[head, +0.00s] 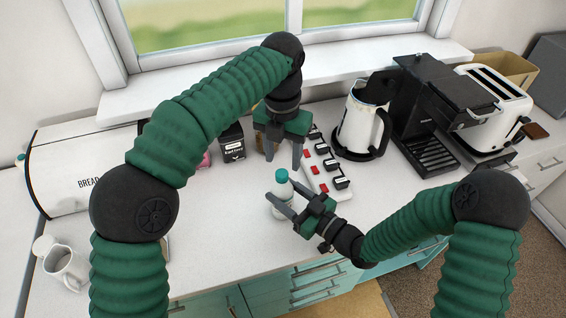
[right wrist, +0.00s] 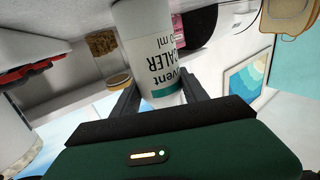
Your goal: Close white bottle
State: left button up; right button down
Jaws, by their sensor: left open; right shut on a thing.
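The white bottle (head: 284,197) stands upright on the counter with a teal cap (head: 282,176) at its top. I cannot tell whether the cap is seated tightly. My right gripper (head: 283,193) is shut on the bottle's body from the right, a finger on either side. In the right wrist view the bottle (right wrist: 152,45), with dark lettering and a teal band, sits between the fingers of that gripper (right wrist: 160,92). My left gripper (head: 283,158) is open and empty, pointing down just above the cap, apart from it as far as I can tell.
A white power strip (head: 325,170) with red switches lies right of the bottle. A kettle (head: 360,125), coffee machine (head: 430,110) and toaster (head: 497,105) stand farther right. A bread box (head: 70,170) and mug (head: 66,268) are at left. Counter in front of the bottle is clear.

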pick_arm(q)
jog(key=shift+r, duration=0.4)
jog(key=shift+c, duration=0.4)
